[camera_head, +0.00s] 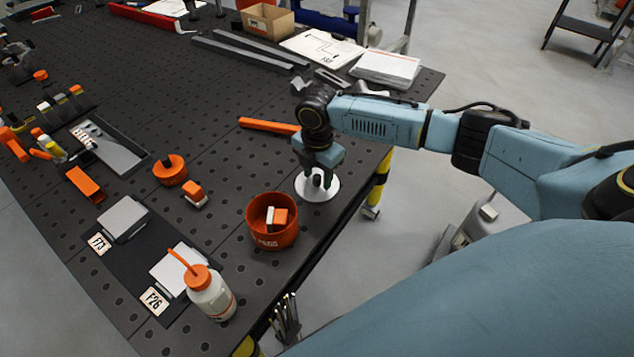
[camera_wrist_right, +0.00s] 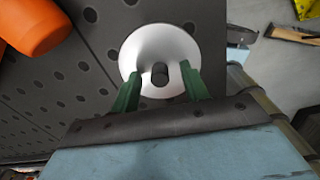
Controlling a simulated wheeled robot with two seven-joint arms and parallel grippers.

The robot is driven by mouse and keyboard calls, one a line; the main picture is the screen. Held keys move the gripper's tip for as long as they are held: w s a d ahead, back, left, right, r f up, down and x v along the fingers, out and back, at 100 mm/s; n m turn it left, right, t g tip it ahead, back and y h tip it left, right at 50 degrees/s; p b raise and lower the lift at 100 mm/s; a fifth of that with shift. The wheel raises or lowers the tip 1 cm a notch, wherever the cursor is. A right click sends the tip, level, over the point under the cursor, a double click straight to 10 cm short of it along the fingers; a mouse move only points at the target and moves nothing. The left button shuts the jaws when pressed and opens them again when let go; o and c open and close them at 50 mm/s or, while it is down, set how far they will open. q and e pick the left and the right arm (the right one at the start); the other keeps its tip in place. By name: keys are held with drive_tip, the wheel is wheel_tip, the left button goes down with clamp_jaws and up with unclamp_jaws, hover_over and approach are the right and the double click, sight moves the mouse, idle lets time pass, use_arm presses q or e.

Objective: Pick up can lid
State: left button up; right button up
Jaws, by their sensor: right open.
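The can lid (camera_head: 330,192) is a round white disc with a dark knob at its centre, lying on the dark perforated table near its right edge. It also shows in the right wrist view (camera_wrist_right: 160,45). My right gripper (camera_head: 317,180) is over the lid. In the right wrist view its two green fingers (camera_wrist_right: 158,80) are apart, with the knob between and slightly beyond their tips. I cannot tell whether they touch the lid. An orange can (camera_head: 272,235), open at the top with small blocks inside, stands beside the lid. My left gripper is not in view.
A white bottle with an orange cap (camera_head: 211,293) stands near the front edge. An orange bar (camera_head: 269,126) lies behind my right gripper. An orange round piece (camera_head: 170,170) and an orange block (camera_head: 195,193) lie left of the can. The table edge is close on the right.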

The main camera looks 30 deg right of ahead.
clamp_jaws()
idle(0.3)
